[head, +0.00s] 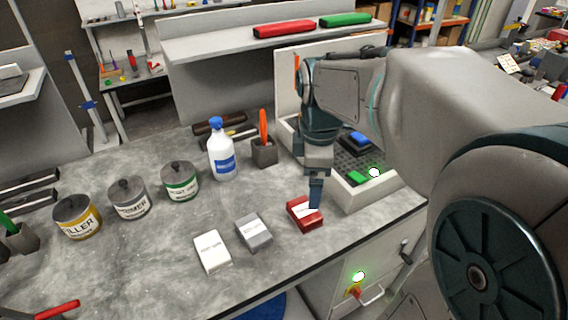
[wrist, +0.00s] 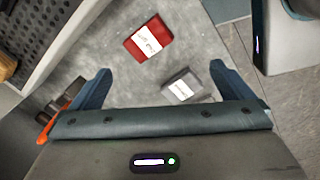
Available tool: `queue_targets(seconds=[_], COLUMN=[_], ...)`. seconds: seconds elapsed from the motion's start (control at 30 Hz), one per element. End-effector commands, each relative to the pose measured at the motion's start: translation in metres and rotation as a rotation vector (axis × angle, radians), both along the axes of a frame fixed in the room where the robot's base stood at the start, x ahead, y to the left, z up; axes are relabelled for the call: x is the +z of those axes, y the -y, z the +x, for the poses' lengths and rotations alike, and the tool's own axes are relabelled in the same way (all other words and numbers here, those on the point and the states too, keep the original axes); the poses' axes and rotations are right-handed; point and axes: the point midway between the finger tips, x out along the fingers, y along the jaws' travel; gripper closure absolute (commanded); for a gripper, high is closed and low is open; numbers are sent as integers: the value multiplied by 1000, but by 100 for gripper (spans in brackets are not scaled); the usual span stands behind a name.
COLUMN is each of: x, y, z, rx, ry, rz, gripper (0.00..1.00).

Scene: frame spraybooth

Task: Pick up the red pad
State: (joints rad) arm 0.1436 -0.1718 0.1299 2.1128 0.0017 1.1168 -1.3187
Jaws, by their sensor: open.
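The red pad (head: 301,215) is a small red block with a white label, lying on the grey bench near its front edge. In the wrist view the red pad (wrist: 155,47) lies beyond the fingertips, left of the middle. My gripper (head: 316,195) is above and close beside the red pad in the head view, and one finger covers part of it.
A grey pad (head: 254,233) and a white pad (head: 212,251) lie left of the red one. A walled tray (head: 352,201) with a perforated floor stands right behind. The bench front between is clear.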

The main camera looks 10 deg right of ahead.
Motion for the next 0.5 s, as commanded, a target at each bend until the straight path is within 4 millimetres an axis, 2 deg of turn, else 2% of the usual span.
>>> queue_targets(seconds=[0.03,0.2,0.33,0.5], x=[-11,-21,-25,-36], y=[1,3,4,4], z=[10,32,41,45], rx=[94,378,506,565], ry=[-18,-64,-80,-89], rz=[-3,-7,-3,0], gripper=[0,0,0,0])
